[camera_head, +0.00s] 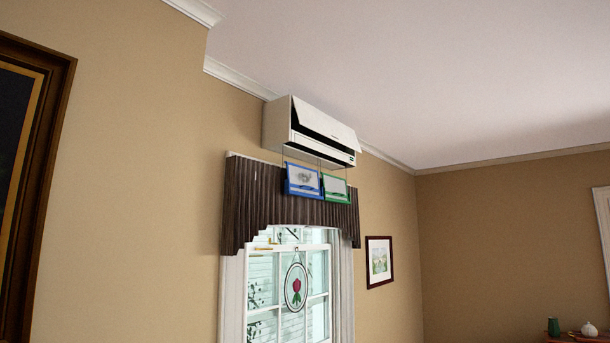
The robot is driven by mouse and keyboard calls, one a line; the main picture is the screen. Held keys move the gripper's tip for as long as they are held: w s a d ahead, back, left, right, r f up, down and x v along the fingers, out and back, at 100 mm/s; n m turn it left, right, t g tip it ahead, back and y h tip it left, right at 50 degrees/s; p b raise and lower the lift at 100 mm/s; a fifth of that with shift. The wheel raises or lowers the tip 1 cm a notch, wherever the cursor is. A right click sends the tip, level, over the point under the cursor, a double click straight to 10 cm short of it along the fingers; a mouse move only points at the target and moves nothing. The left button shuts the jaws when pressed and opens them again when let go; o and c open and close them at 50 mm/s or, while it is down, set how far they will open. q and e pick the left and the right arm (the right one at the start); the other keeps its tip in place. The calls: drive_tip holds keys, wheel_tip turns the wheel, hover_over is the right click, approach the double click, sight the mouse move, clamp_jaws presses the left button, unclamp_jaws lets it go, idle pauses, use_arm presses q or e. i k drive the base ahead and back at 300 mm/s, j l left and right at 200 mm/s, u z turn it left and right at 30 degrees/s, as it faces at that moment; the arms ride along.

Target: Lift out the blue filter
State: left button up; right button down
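The blue filter (303,181) is a blue-framed panel with a grey smudge on its pale face. It hangs below the white air conditioner (311,133) on the wall, in front of the dark curtain valance. A green-framed filter (336,188) hangs just to its right, with a plain pale face. Thin dark lines run from the unit down towards the filters. The unit's front cover is tilted open. Neither of my grippers shows in the head view.
A window (262,291) with a hanging rose ornament (296,287) is below the valance (250,205). A large dark frame (45,150) fills the left edge. A small picture (379,261) hangs right of the window.

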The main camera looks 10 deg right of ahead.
sight(302, 179)
drive_tip(key=i+l+u, duration=0.1)
drive_tip(key=i+l, duration=0.4)
drive_tip(key=i+l+u, duration=0.1)
drive_tip(key=i+l, duration=0.4)
drive_tip(key=l, duration=0.15)
drive_tip(key=i+l+u, duration=0.1)
drive_tip(key=i+l, duration=0.35)
drive_tip(key=l, duration=0.15)
